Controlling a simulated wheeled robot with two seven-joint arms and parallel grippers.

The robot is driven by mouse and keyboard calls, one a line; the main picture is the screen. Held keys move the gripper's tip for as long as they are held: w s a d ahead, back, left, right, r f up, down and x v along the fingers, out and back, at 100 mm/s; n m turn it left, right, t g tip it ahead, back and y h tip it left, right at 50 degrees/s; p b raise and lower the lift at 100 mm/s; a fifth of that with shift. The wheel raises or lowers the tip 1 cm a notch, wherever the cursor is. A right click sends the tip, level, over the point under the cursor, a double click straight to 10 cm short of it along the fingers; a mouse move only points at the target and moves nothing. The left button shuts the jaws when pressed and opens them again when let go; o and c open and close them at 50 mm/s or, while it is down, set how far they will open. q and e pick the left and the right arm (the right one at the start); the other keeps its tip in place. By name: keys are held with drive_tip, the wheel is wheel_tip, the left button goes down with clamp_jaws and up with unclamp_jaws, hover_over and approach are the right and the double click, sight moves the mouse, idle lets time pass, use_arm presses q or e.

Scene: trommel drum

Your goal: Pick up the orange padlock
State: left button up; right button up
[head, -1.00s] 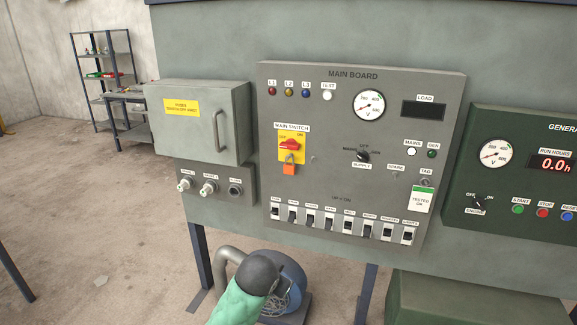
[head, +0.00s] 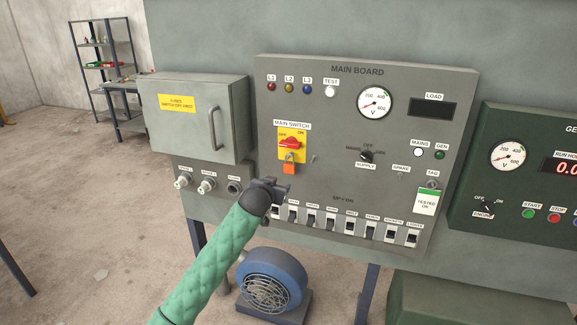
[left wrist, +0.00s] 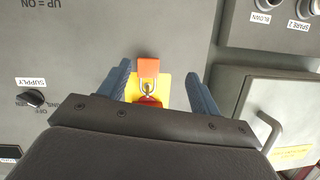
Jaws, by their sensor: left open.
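The orange padlock (head: 289,169) hangs by its shackle below the red main switch (head: 290,143) on its yellow plate on the main board. In the left wrist view the picture is upside down, and the padlock (left wrist: 148,68) shows between the two fingers, apart from both. My left gripper (head: 283,188) is open and empty, just below and a little left of the padlock in the head view. In the left wrist view the fingertips (left wrist: 160,72) stand to either side of it. The right gripper is not in view.
A row of breaker switches (head: 340,222) runs along the board's lower edge near my gripper. A grey cabinet with a handle (head: 212,128) stands out to the left, with knobs (head: 208,184) below it. A blue blower (head: 272,280) sits on the floor below.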

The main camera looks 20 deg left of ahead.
sight(289, 165)
use_arm(q)
drive_tip(key=shift+n+t+h, duration=0.5)
drive_tip(key=shift+t+h, duration=0.1)
drive_tip(key=shift+t, duration=0.2)
drive_tip(key=w+p, duration=0.1)
drive_tip(key=w, duration=0.1)
drive_tip(key=w+d+r+p, duration=0.1)
drive_tip(key=w, duration=0.2)
drive_tip(key=w+r+p, duration=0.1)
drive_tip(key=w, duration=0.2)
drive_tip(key=shift+w+d+r+p, duration=0.15)
drive_tip(key=shift+d+p, duration=0.15)
drive_tip(key=shift+w+f, duration=0.2)
drive_tip(key=shift+w, duration=0.1)
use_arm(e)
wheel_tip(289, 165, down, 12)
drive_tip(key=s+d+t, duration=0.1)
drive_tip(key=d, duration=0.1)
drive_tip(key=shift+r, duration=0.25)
use_arm(q)
drive_tip(key=c, duration=1.1)
drive_tip(key=shift+r, duration=0.15)
drive_tip(key=shift+c, duration=0.2)
